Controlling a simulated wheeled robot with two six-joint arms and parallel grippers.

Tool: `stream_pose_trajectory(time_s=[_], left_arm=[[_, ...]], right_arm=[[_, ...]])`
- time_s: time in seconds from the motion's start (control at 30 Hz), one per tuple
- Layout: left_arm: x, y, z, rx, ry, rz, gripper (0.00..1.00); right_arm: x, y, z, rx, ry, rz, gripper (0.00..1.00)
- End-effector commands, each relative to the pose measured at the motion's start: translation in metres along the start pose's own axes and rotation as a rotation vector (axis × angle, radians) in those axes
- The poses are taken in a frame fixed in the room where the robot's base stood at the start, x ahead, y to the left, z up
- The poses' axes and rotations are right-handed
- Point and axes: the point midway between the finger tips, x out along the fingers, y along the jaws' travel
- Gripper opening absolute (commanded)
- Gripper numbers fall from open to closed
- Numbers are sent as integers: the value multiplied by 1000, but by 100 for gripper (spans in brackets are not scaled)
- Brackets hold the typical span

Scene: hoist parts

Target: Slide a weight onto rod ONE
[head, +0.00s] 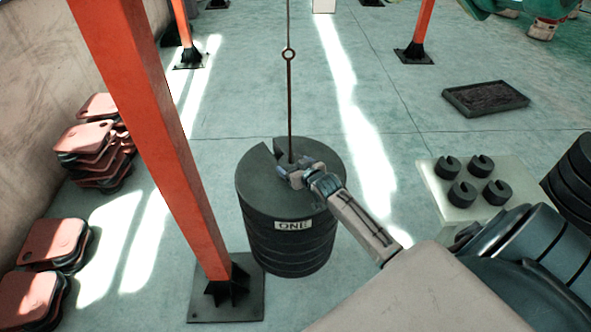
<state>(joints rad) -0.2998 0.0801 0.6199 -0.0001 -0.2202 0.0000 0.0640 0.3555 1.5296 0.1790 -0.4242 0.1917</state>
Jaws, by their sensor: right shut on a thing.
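A thin brown rod (290,100) hangs upright from a line with a small ring and meets the top of a big dark stack of discs (290,235). The stack bears a white label reading ONE. A slot shows in its top from the far edge toward the rod. My right gripper (291,177) is low over the stack's top, right by the rod's foot. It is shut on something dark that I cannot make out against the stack. Several small slotted dark weights (447,167) stand on a pale block (430,205) at the right. My left gripper is not in view.
An orange post (160,130) on a dark foot plate stands close left of the stack. Piled red and dark plates (95,140) lie along the left wall. A dark tray (485,98) lies at the back right. Another dark disc stack (573,180) stands at the right edge.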

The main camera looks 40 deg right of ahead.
Motion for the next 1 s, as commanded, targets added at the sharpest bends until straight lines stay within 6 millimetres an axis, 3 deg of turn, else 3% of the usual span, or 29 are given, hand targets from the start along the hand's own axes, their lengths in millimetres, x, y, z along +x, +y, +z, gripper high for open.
stream_pose_trajectory(time_s=[0.03, 1.0], left_arm=[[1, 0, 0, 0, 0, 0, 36], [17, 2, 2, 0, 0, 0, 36]], right_arm=[[2, 0, -8, -2, 15, -2, 8], [28, 12, -17, -2, 14, -1, 8]])
